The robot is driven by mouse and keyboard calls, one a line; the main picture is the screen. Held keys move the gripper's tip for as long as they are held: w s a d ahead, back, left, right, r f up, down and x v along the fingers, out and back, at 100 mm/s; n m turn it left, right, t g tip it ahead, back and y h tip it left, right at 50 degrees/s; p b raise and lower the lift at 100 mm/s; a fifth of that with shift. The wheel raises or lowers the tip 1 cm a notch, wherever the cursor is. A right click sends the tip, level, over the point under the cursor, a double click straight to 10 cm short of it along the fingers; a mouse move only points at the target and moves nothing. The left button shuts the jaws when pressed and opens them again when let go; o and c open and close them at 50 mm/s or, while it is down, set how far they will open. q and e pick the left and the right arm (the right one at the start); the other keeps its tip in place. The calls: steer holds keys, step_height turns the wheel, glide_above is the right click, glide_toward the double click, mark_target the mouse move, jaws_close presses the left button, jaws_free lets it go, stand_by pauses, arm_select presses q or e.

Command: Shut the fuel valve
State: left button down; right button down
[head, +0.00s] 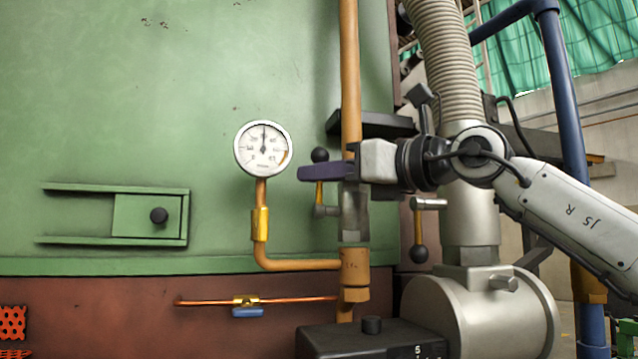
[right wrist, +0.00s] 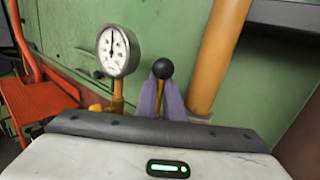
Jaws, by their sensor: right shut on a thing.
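My right gripper (head: 320,173) reaches in from the right, its purple fingers level in front of the orange pipe (head: 350,70). It is shut on the yellow rod of a valve lever, just below the lever's black ball knob (head: 320,155). The lever stands upright beside a grey metal valve body (head: 353,215) on that pipe. In the right wrist view the black knob (right wrist: 162,68) sticks up above the two purple fingers (right wrist: 162,100), one on each side of the rod. The fingers hide part of the rod. My left gripper is not in view.
A pressure gauge (head: 263,149) stands left of the lever. A second lever (head: 419,230), ball hanging down, is right of the pipe, near a ribbed grey duct (head: 447,70). A black box (head: 372,340) sits below. A blue-handled small valve (head: 248,312) is lower left.

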steer(key=s+n+y+b, duration=0.1)
steer(key=b, duration=0.1)
steer(key=s+n+t+y+b, duration=0.1)
steer(key=n+y+b, duration=0.1)
steer(key=d+f+n+y+b, duration=0.1)
steer(key=y, duration=0.1)
steer(key=shift+s+n+b, duration=0.4)
steer(key=shift+t, duration=0.3)
